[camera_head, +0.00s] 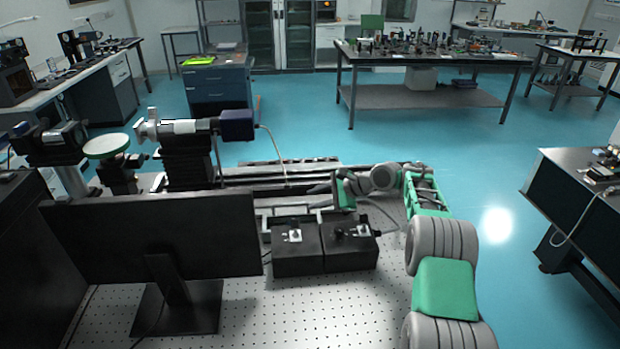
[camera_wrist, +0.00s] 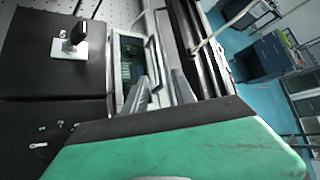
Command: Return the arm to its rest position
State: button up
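My arm (camera_head: 442,285) reaches from the lower right of the head view over the perforated optical table (camera_head: 300,312), then bends left at its far end. My gripper (camera_head: 318,189) hangs above the rear of two black boxes, pointing left. In the wrist view its two dark fingers (camera_wrist: 160,88) stand apart with nothing visible between them. A grey-framed device with a window (camera_wrist: 130,65) shows behind the fingers. The gripper holds no object that I can see.
The black boxes (camera_head: 296,260) carry small knobs. A monitor (camera_head: 160,238) stands at left, and a long optical instrument (camera_head: 185,130) stands behind it. Dark rails (camera_head: 270,172) run along the table's rear. Blue floor (camera_head: 490,175) lies open to the right of my arm.

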jog(key=shift+r, duration=0.3)
jog(key=s+d+r+n+t+h+p, duration=0.15)
jog(key=s+r+n+h+p, duration=0.4)
jog(key=s+r, duration=1.1)
jog(key=s+d+n+h+p, duration=0.1)
jog(key=s+d+n+h, duration=0.1)
jog(key=s, duration=0.9)
jog(key=s+d+n+g+h, duration=0.1)
jog(key=s+d+n, duration=0.4)
jog(key=s, duration=0.7)
jog(key=shift+f+n+h+p, duration=0.15)
jog(key=shift+n+h+p, duration=0.2)
jog(key=shift+n+h, duration=0.45)
jog(key=shift+g, duration=0.25)
